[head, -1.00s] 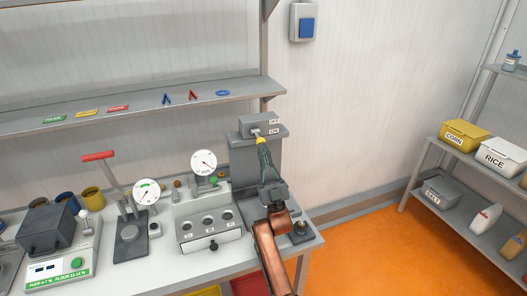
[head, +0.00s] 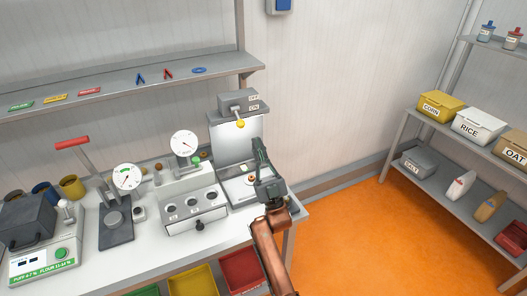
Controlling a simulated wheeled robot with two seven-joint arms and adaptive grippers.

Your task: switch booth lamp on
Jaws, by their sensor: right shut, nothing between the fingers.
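The booth (head: 222,133) stands at the back right of the bench, and its inside is brightly lit. On its top sits a grey switch box (head: 232,101) with OFF and ON labels. The switch's yellow knob (head: 240,124) points down, below the ON label. My right gripper (head: 257,146) is shut and empty, in front of the booth, below and to the right of the knob and apart from it. It hides part of the booth's right side. My left gripper is not in view.
Left of the booth are a grey drawer unit (head: 195,212), a round dial (head: 185,144) and a red-handled press (head: 72,142). A shelf (head: 120,97) runs above the bench. Storage shelves with bins (head: 440,107) stand at the right, past open orange floor (head: 360,240).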

